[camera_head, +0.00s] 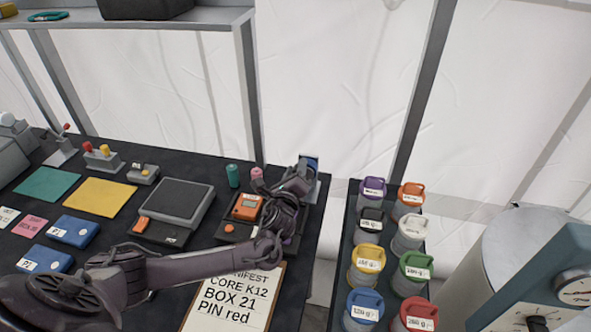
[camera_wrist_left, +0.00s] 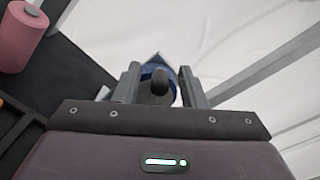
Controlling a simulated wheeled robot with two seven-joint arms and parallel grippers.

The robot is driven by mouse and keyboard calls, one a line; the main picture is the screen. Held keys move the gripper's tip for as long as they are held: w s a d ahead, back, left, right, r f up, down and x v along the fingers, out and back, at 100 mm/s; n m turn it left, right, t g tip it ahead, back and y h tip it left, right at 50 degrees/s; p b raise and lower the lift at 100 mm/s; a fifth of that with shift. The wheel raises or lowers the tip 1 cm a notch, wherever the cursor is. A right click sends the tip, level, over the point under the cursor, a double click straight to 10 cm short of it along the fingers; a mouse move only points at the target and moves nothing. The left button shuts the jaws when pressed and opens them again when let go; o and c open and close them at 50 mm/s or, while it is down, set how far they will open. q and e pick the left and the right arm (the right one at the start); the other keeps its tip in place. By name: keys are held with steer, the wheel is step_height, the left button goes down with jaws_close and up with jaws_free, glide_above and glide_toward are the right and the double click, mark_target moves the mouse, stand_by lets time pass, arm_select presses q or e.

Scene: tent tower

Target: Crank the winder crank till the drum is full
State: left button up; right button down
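The winder (camera_head: 309,165) stands at the right rear corner of the dark table, with its blue drum at the top. My left arm reaches across the table from the left, and my left gripper (camera_head: 301,176) is right at the winder and hides much of it. In the left wrist view the two fingers of my left gripper (camera_wrist_left: 160,85) are apart. A dark rounded knob (camera_wrist_left: 160,83), seemingly the crank's handle, is between them, with a visible gap on each side. The blue drum (camera_wrist_left: 174,78) shows behind the knob; how full it is cannot be told. My right gripper is not in view.
A pink spool (camera_head: 257,174) and a green spool (camera_head: 233,176) stand left of the winder; the pink one (camera_wrist_left: 27,38) shows in the wrist view. An orange-faced device (camera_head: 247,207) and a clipboard (camera_head: 232,300) are near my forearm. Several lidded jars (camera_head: 368,258) stand right, across a gap.

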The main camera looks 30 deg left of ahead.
arm_select(q)
steer(key=shift+c, duration=0.5)
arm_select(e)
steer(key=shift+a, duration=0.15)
arm_select(q)
steer(key=shift+c, duration=1.2)
jaws_close()
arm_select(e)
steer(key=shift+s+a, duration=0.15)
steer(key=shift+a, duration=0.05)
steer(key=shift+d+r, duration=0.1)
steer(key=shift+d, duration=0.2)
arm_select(q)
steer(key=shift+d+r+m+p, duration=0.1)
steer(key=shift+m+p, duration=0.2)
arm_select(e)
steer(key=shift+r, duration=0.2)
